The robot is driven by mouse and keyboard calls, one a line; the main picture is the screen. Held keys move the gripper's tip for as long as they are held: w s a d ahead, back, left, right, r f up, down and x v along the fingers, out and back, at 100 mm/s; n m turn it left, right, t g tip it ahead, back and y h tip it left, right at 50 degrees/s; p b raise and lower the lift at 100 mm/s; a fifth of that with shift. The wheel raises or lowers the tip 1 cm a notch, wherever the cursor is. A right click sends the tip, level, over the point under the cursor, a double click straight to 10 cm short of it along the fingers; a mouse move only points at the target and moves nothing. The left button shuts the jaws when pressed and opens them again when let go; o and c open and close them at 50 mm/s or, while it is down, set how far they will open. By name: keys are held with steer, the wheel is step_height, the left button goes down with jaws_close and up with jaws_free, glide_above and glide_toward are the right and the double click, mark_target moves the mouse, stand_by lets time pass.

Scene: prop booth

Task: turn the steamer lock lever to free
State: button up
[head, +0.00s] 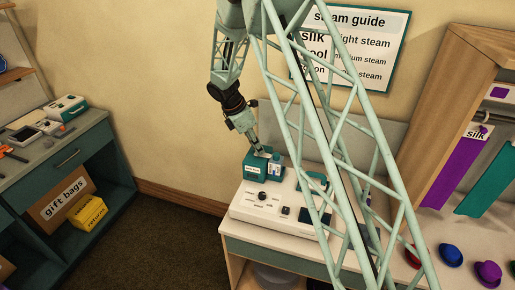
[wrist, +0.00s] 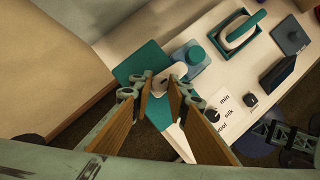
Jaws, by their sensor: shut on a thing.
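The steamer is a white console (head: 250,210) with a teal box (head: 252,176) at its back left. The box also shows in the wrist view (wrist: 133,67). A pale piece with a dark slot, apparently the lock lever (wrist: 154,74), lies over the box's top between my fingertips. My gripper (head: 257,150) reaches down onto the box from above. In the wrist view its wood-coloured fingers (wrist: 160,88) are shut on the lever. The fingers partly hide the lever, and I cannot read any lock or free marking.
A blue tank (wrist: 193,56) stands close beside the box. A dial (wrist: 211,115) marked min, silk and wool, a small dark knob (wrist: 250,100) and a teal-rimmed iron (wrist: 240,30) sit on the console. Several hats, including a purple one (head: 488,272), lie at right.

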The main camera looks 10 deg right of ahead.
steer(key=m+g+p, duration=0.1)
steer(key=m, duration=0.3)
steer(key=shift+w+g, duration=0.15)
steer(key=shift+g, duration=0.25)
steer(key=m, duration=0.2)
steer(key=m+g, duration=0.1)
steer(key=m, duration=0.2)
steer(key=shift+w+g+y, duration=0.15)
steer(key=shift+g+y, duration=0.15)
steer(key=shift+y, duration=0.1)
steer(key=m+g+y, duration=0.1)
steer(key=m, duration=0.4)
steer(key=shift+d+p, duration=0.15)
steer(key=shift+p, duration=0.2)
steer(key=shift+m+g+y, duration=0.5)
steer(key=shift+m+y, duration=0.2)
steer(key=shift+m, duration=1.1)
steer(key=o, duration=0.8)
steer(key=shift+o, duration=0.2)
